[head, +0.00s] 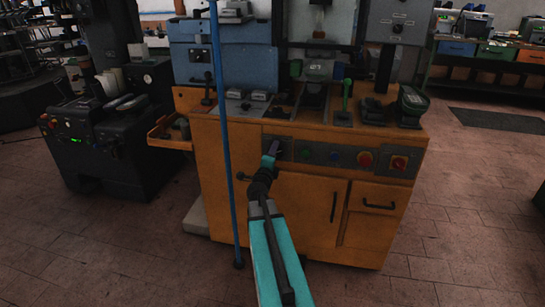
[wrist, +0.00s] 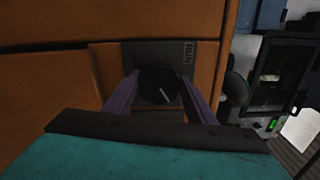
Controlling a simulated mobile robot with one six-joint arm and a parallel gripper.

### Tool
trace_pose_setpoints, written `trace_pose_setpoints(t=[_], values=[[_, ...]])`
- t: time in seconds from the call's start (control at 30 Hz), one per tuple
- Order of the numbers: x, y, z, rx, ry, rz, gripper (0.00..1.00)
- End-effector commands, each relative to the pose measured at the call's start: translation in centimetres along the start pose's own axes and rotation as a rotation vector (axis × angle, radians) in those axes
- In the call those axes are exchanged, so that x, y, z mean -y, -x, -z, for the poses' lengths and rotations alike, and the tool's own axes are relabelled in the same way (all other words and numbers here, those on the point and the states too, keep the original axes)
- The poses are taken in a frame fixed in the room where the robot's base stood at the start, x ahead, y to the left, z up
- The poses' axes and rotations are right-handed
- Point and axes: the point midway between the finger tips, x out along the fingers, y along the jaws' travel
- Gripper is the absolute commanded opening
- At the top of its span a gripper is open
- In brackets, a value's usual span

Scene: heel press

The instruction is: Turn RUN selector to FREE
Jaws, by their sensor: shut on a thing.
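The RUN selector (wrist: 157,86) is a dark round knob with a short pale pointer line, on a grey plate marked RUN (wrist: 188,53) in the wrist view. The label stands sideways in that view. The pointer slants from upper left to lower right. My gripper (wrist: 159,80) has its two purple fingers on either side of the knob and is shut on it. In the head view my gripper (head: 271,151) reaches the left end of the cabinet's control panel and hides the selector. I cannot read a FREE mark in either view.
On the same panel (head: 345,157) are a green button (head: 305,152), a blue button (head: 335,155), a red button on yellow (head: 364,158) and a red rotary switch (head: 398,162). A blue upright pole (head: 224,130) stands just left of my arm. An open drawer (head: 170,134) juts out at left.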

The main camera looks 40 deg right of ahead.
Motion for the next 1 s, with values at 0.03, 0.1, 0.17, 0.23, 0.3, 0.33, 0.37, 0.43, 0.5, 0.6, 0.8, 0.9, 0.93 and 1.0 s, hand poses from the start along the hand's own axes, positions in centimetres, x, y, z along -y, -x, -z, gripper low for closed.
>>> trace_pose_setpoints(t=[0.03,0.1,0.17,0.23,0.3,0.33,0.37,0.43,0.5,0.6,0.8,0.9,0.93,1.0], values=[[0.2,-0.1,0.5,-0.011,-0.005,0.005,0.28],[0.2,-0.1,0.5,-0.011,-0.005,0.005,0.28],[0.2,-0.1,0.4,-0.011,-0.004,0.005,0.28],[0.2,-0.1,0.4,-0.010,-0.004,0.005,0.28],[0.2,-0.1,0.4,-0.010,-0.004,0.005,0.55],[0.2,-0.1,0.4,-0.009,-0.004,0.005,0.60],[0.2,-0.1,0.4,-0.009,-0.003,0.005,0.65],[0.2,-0.1,0.3,-0.007,-0.003,0.004,0.69],[0.1,-0.1,0.2,-0.005,-0.002,0.003,0.69],[0.1,-0.1,0.1,-0.004,-0.001,0.002,0.69],[0.1,0.2,0.1,-0.002,-0.001,0.001,0.69],[0.1,0.6,0.1,-0.001,-0.001,0.001,0.69],[0.1,0.8,0.1,-0.001,0.000,0.001,0.69],[0.1,1.2,0.1,-0.001,0.000,0.001,0.69]])
